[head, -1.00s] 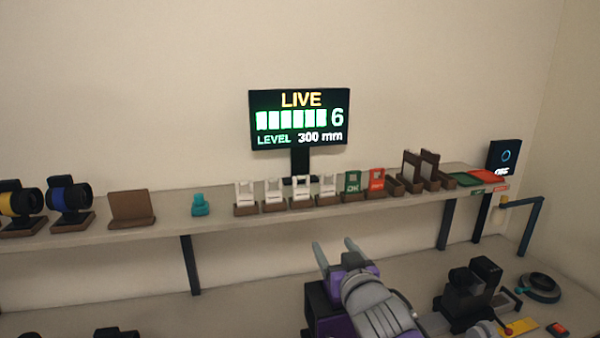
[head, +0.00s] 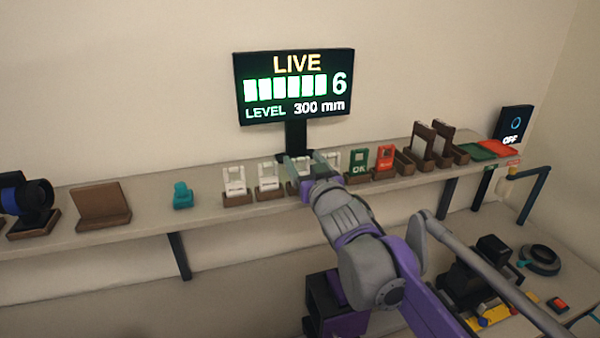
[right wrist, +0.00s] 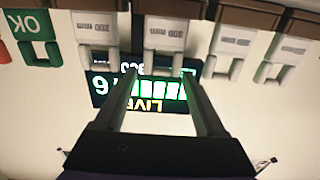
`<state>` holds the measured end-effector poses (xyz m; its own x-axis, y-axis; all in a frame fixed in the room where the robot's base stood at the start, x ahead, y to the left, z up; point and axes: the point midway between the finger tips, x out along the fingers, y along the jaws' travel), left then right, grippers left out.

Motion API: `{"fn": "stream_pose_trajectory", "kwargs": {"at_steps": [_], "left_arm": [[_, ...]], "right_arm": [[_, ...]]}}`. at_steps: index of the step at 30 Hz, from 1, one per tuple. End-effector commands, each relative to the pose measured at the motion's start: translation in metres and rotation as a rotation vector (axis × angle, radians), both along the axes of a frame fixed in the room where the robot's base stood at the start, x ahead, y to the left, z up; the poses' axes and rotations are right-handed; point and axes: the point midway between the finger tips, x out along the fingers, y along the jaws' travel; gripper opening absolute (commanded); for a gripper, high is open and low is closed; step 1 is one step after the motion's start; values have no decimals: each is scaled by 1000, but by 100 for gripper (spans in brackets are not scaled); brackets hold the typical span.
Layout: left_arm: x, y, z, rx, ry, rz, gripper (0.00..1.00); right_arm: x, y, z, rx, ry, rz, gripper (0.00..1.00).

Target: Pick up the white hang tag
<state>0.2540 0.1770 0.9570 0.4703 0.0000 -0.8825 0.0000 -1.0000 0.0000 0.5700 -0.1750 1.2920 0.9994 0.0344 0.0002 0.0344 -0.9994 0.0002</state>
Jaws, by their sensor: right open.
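A row of white hang tags stands in brown wooden holders on the shelf. In the head view the two left ones (head: 235,182) (head: 268,177) show clearly; the two further right are partly hidden behind my right gripper (head: 306,167). In the right wrist view, which is upside down, one white tag (right wrist: 163,36) stands in line with the gap between the fingers of my right gripper (right wrist: 158,75). Other white tags stand on its left (right wrist: 97,28) and right (right wrist: 232,42). The right gripper is open and empty. My left gripper is not in view.
The green OK tag (head: 359,163) and a red tag (head: 385,158) stand right of the white tags. The lit monitor (head: 294,88) is behind the row. A teal object (head: 183,196) and a brown stand (head: 102,205) are to the left, with bare shelf between them.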

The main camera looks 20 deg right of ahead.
Motion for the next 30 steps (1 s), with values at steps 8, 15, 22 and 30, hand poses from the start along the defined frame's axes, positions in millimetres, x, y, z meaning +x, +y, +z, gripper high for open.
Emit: {"fn": "stream_pose_trajectory", "kwargs": {"at_steps": [8, 15, 22, 30], "left_arm": [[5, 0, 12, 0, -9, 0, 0], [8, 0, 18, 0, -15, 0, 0], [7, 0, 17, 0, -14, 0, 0], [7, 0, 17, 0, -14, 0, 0]], "right_arm": [[30, 3, -8, 1, -2, 0, 72], [53, 3, -10, 0, 0, 0, 72], [54, 3, -12, 0, 1, 0, 72], [54, 3, -12, 0, 1, 0, 26]]}}
